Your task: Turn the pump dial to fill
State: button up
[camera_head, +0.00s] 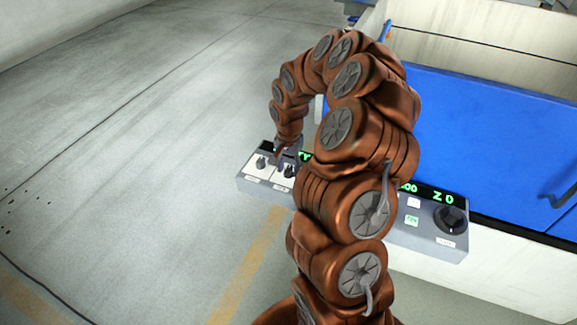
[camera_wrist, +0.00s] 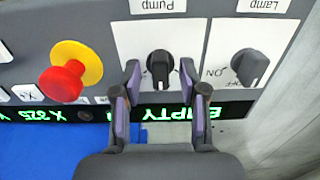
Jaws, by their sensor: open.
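The pump dial (camera_wrist: 160,66) is a black knob on a white plate labelled Pump, in the wrist view. Its grip bar stands roughly vertical in that picture. My gripper (camera_wrist: 160,72) is open, with one finger on each side of the knob; I cannot tell whether either touches it. Any position marks around this knob are hidden or unreadable. Green display text next to it reads EMPTY (camera_wrist: 160,113), upside down and partly covered by the fingers. In the head view my gripper (camera_head: 283,150) reaches down to the left part of the control panel (camera_head: 424,237).
A lamp knob (camera_wrist: 250,66) with ON and OFF marks sits right of the pump dial in the wrist view. A red button on a yellow base (camera_wrist: 62,82) sits to the left. A big black knob (camera_head: 450,218) and blue machine panel (camera_head: 480,130) are at right in the head view.

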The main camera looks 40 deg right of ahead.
jog(key=shift+c, duration=0.3)
grip_shut()
jog(key=shift+f+n+b, duration=0.15)
jog(key=shift+n+b, duration=0.85)
jog(key=shift+b, duration=0.1)
jog(key=shift+n+b, duration=0.95)
jog(key=shift+n, duration=0.25)
jog(key=n+b, duration=0.1)
jog(key=n, duration=0.2)
jog(key=shift+n+b, duration=0.3)
jog(key=shift+b, duration=0.05)
jog(key=shift+n+b, duration=0.45)
jog(key=shift+n, duration=0.95)
jog(key=shift+r, duration=0.2)
